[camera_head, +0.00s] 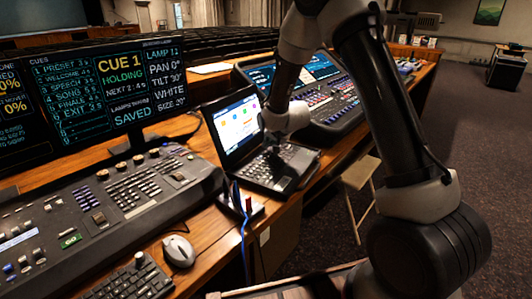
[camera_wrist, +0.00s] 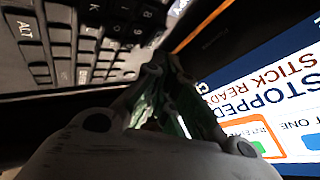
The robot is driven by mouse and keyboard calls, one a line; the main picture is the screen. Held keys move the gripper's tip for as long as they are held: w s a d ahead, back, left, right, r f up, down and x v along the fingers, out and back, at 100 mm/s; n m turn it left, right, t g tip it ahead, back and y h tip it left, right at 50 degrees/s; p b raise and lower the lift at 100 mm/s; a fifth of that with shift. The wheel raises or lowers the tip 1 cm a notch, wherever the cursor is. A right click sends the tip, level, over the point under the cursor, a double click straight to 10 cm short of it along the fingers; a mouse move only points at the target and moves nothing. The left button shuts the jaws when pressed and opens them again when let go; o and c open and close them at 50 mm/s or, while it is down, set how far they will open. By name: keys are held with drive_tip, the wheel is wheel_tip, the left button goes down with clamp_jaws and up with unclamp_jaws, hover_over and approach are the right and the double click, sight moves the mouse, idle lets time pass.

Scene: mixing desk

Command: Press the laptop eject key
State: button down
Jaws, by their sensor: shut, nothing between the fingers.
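The open black laptop (camera_head: 266,177) stands on the desk in the camera_head view, with colored tiles on its lit screen (camera_head: 234,122). My gripper (camera_head: 274,146) is low over the back of its keyboard, near the screen; whether it touches a key is unclear. In the wrist view, the narrow fingers (camera_wrist: 163,82) are shut and empty, between the tilted key rows (camera_wrist: 95,42) and the screen (camera_wrist: 262,88). The screen reads "STOPPED" and "STICK READY", upside down. An orange outline surrounds one box on it. I cannot make out the eject key; the fingers hide part of the laptop.
A small hub (camera_head: 241,206) with sticks and a blue cable sits just in front of the laptop. A lighting console (camera_head: 325,110) stands behind it to the right, another console (camera_head: 95,215) to the left. Open floor is to the right.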

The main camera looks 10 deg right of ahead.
sight(268, 151)
drive_tip(key=shift+f, duration=0.4)
drive_tip(key=shift+f, duration=0.3)
idle(0.5)
idle(0.3)
drive_tip(key=shift+r, duration=0.75)
drive_tip(key=shift+r, duration=0.1)
drive_tip(key=shift+r, duration=2.4)
